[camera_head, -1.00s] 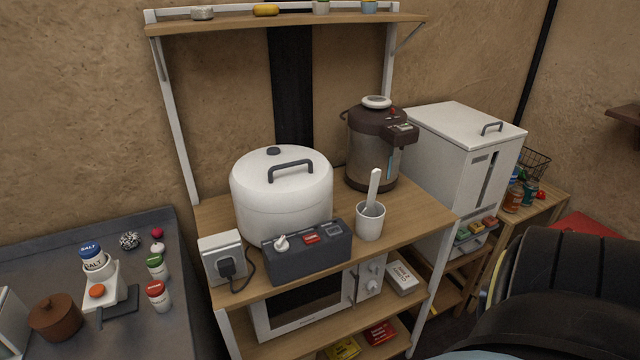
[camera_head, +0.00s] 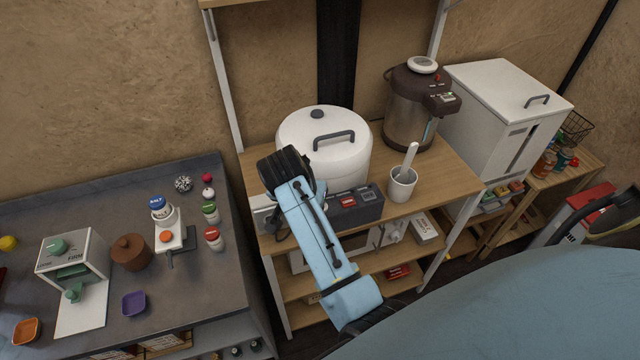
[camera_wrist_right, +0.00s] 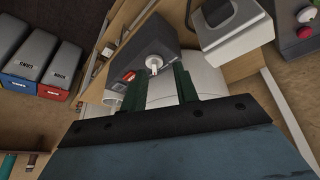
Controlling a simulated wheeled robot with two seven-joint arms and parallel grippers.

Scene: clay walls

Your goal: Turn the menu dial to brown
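The dark grey control box (camera_head: 366,205) stands on the wooden shelf in front of the white cooker (camera_head: 335,172). Its white dial (camera_wrist_right: 154,63) shows in the right wrist view, near a red switch (camera_wrist_right: 128,76). My right gripper (camera_wrist_right: 159,76) is open, with its two dark green fingers on either side of the dial. I cannot tell whether they touch it. In the head view my right gripper (camera_head: 285,168) hides the dial and the left part of the box. No brown mark is readable at the dial. My left gripper is not in view.
A white cup with a paddle (camera_head: 402,184) stands right of the box, and a brown hot-water pot (camera_head: 411,110) behind it. A white socket block (camera_wrist_right: 232,28) with a plug is beside the box. A grey counter (camera_head: 205,290) with small items lies left.

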